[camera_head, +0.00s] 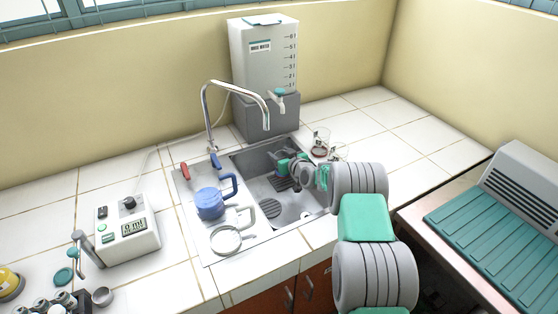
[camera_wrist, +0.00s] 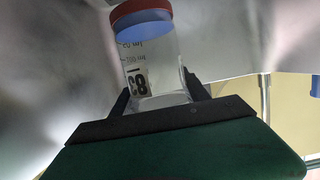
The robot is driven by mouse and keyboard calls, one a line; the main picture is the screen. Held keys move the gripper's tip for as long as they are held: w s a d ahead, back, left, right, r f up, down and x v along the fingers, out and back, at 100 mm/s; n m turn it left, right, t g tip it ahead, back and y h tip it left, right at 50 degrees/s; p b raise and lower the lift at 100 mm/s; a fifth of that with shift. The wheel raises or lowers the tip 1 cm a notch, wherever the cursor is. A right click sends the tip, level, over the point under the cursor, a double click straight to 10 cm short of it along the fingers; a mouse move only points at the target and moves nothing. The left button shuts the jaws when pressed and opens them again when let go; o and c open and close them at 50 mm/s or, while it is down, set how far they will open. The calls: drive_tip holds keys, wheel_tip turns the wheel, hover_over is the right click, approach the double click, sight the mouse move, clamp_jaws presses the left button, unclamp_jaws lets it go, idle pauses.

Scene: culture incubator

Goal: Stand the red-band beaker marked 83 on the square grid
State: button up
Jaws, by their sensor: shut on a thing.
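The clear beaker marked 83 (camera_wrist: 150,75) is between the two dark fingers of my gripper (camera_wrist: 158,92) in the wrist view. Its red band and a blue layer are at the picture's top, and its marking appears upside down. In the head view my gripper (camera_head: 287,166) is shut inside the sink, reaching in from the right. The held beaker is small and hard to make out there. A dark square grid (camera_head: 277,184) lies on the sink floor just below my gripper. I cannot tell whether the beaker touches it.
A round drain grid (camera_head: 270,208) is nearer in the sink (camera_head: 298,205). The tap (camera_head: 266,112) arches above. A blue jug (camera_head: 210,203) stands left. A red-banded glass beaker (camera_head: 320,143) is on the counter to the right. A water tank (camera_head: 265,65) stands behind.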

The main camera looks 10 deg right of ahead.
drive_tip(key=shift+w+f, duration=0.6)
drive_tip(key=shift+f, duration=0.1)
wheel_tip(320, 180, down, 3)
drive_tip(key=shift+r+p, duration=0.1)
drive_tip(key=shift+p, duration=0.45)
drive_tip(key=shift+f+b, duration=0.3)
drive_tip(key=shift+b, duration=0.05)
drive_tip(key=o, duration=1.5)
drive_tip(key=shift+r, duration=0.1)
